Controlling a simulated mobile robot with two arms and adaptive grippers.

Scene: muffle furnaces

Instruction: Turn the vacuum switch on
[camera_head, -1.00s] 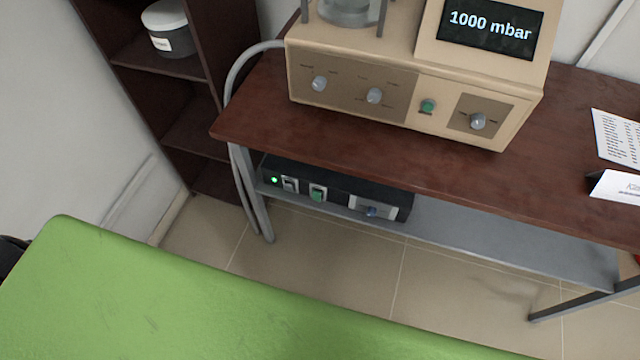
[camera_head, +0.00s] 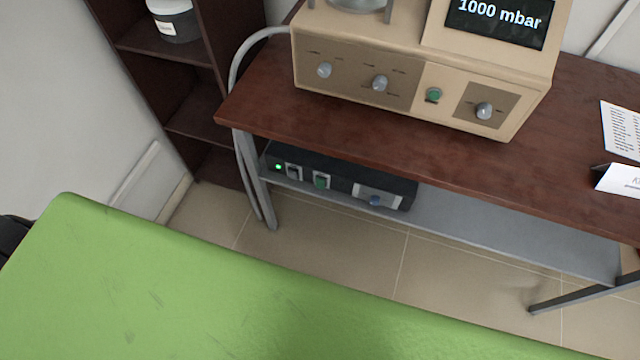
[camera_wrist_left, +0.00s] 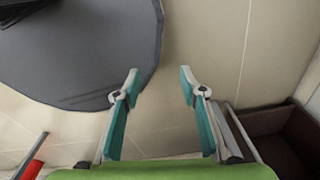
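The black control box (camera_head: 340,184) sits on the grey shelf under the table, with a lit green light, two switches and a knob on its front. One switch (camera_head: 293,172) is dark; the other switch (camera_head: 321,181) is green. I cannot tell which is the vacuum switch. The beige device (camera_head: 415,75) on the table has several knobs, a green button (camera_head: 433,95) and a display (camera_head: 498,20) reading 1000 mbar. My left gripper (camera_wrist_left: 158,84) shows in the left wrist view, fingers apart and empty above the floor. My right gripper is not in view.
The green surface (camera_head: 200,290) fills the foreground. The brown table (camera_head: 400,135) has papers (camera_head: 622,130) at its right. A dark shelf unit (camera_head: 200,115) with a lidded jar (camera_head: 173,22) stands at the left. A grey round surface (camera_wrist_left: 80,50) is near my left gripper.

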